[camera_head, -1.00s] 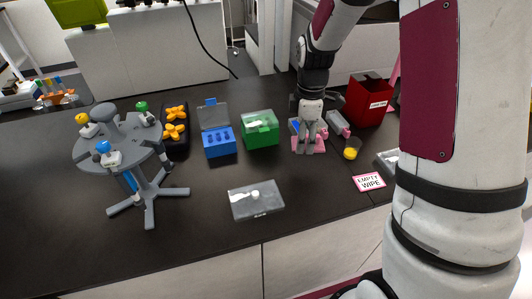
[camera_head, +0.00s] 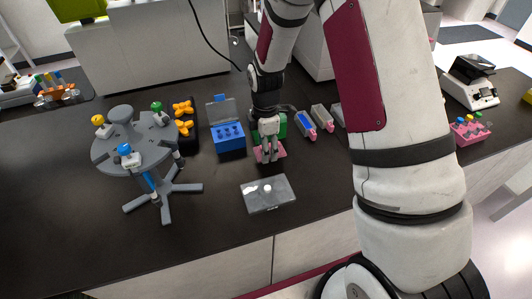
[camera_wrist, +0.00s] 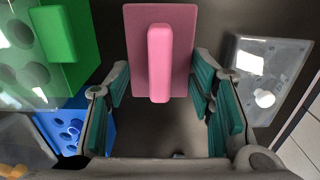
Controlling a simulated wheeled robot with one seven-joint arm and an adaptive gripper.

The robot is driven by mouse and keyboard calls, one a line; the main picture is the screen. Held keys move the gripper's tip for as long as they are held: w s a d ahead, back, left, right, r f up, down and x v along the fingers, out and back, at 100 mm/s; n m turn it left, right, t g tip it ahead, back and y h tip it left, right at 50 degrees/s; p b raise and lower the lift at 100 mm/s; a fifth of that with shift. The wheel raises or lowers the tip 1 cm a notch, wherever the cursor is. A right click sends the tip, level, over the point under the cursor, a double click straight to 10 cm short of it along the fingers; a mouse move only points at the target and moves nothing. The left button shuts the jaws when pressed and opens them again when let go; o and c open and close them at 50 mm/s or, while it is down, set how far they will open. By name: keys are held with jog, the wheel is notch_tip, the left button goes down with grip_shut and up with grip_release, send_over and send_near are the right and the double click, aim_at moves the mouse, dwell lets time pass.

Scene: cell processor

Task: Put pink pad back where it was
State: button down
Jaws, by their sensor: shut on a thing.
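The pink pad (camera_wrist: 160,55) is a flat pink plate with a raised bar handle. In the wrist view it lies at top centre, its handle pointing down between the teal-lined fingers of my gripper (camera_wrist: 160,82). In the head view my gripper (camera_head: 267,154) points down in front of the green box, with the pink pad (camera_head: 281,154) at its fingertips. My gripper is shut on the pad. The fingers partly hide the pad in the head view; I cannot tell how far it is above the bench.
The green box (camera_head: 283,127) is behind my gripper, the blue rack (camera_head: 229,139) to its left. A clear-lidded tray (camera_head: 268,195) lies in front. A grey pipette stand (camera_head: 135,145) is farther left. Bare bench lies front left; my arm hides the right.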

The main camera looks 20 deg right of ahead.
jog(key=shift+f, duration=1.45)
jog(key=shift+f, duration=0.1)
jog(key=c, duration=0.7)
grip_release()
jog(key=shift+f, duration=0.1)
jog(key=shift+c, duration=0.2)
